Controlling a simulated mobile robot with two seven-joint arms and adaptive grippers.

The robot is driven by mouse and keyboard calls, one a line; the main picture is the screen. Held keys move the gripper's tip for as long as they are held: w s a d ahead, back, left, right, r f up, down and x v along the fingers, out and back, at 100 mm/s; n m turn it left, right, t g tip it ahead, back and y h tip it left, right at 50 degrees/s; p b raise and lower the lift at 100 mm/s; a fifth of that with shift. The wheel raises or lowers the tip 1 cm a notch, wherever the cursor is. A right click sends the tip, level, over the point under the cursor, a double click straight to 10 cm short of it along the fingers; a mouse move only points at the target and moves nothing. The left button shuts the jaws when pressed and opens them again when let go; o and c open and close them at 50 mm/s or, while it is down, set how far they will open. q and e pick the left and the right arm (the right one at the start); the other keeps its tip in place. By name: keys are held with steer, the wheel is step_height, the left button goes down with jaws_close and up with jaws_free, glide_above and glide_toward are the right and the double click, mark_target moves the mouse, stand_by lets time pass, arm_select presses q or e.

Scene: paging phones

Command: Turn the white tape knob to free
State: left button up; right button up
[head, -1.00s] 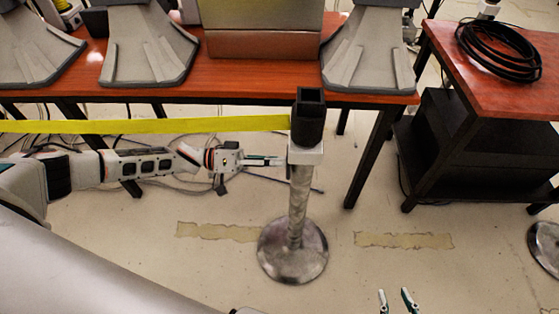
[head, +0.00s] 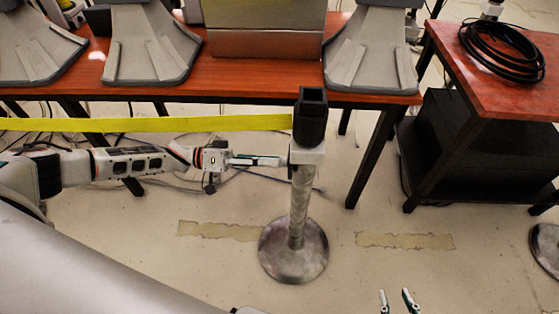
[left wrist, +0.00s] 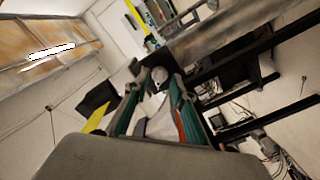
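A post on a round metal base (head: 293,250) stands in the middle of the head view. Yellow tape (head: 150,125) runs left from the head. My left gripper (head: 286,161) reaches the block's left side. In the left wrist view its fingers (left wrist: 159,80) are apart, with pale parts of the post between them. The knob is not clearly distinguishable, and I cannot tell whether the fingers grip it. My right gripper (head: 398,294) is open and empty at the bottom edge.
A red-brown table (head: 255,79) with grey stands is behind the post. A second table (head: 520,80) with a coil of black cable (head: 500,50) is at the right. Cables lie on the floor behind my left arm.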

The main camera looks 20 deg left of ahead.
arm_select(q)
steer(key=v, duration=0.8)
steer(key=shift+a, duration=0.3)
steer(key=shift+s, duration=0.15)
